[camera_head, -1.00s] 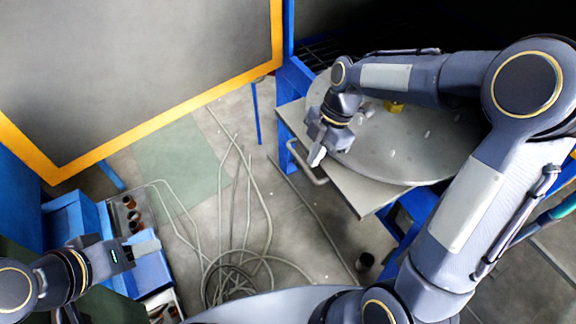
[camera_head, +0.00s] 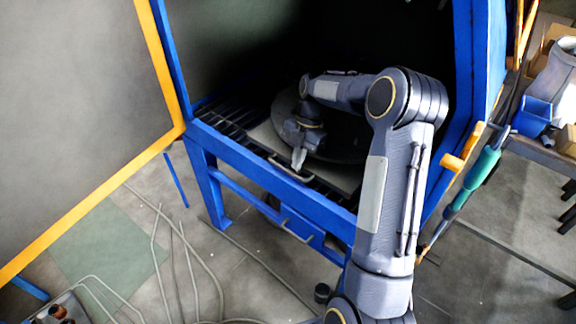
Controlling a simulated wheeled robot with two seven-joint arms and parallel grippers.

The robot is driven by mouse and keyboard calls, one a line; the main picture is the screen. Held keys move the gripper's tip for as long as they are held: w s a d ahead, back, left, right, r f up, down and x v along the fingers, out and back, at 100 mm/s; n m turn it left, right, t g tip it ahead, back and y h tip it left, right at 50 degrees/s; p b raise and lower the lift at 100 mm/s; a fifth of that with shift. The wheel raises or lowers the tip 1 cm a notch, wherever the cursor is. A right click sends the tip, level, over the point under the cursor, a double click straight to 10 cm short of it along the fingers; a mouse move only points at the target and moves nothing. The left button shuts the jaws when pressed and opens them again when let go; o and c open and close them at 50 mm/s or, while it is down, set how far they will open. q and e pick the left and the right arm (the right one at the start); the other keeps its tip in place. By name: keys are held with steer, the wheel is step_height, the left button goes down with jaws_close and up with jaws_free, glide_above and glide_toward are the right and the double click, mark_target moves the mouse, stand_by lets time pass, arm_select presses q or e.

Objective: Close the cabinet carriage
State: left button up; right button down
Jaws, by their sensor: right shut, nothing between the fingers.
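The cabinet has a blue frame (camera_head: 262,172) and a dark interior. Its carriage (camera_head: 340,177), a grey plate bearing a round turntable (camera_head: 345,152), sits inside the frame, its front edge close to the front blue beam. A bar handle (camera_head: 292,171) is on the carriage's front edge. My right gripper (camera_head: 299,160) is shut and empty, pointing down right beside the handle; I cannot tell whether it touches. My right arm reaches into the cabinet and hides part of the carriage's right side. My left gripper is out of view.
The large grey door (camera_head: 75,110) with an orange edge stands open at the left. Cables (camera_head: 190,265) lie on the floor in front. A teal-handled tool (camera_head: 475,175) hangs by the right post. A bench with a blue bin (camera_head: 532,115) stands at far right.

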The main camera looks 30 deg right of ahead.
steer(key=shift+w+d+r, duration=0.1)
steer(key=shift+w+d, duration=0.15)
steer(key=shift+d, duration=0.3)
steer(key=shift+d, duration=0.1)
steer(key=shift+w+d+r, duration=0.1)
steer(key=shift+d+r, duration=0.05)
steer(key=shift+r, duration=0.2)
steer(key=v, duration=0.6)
steer(key=shift+r, duration=0.45)
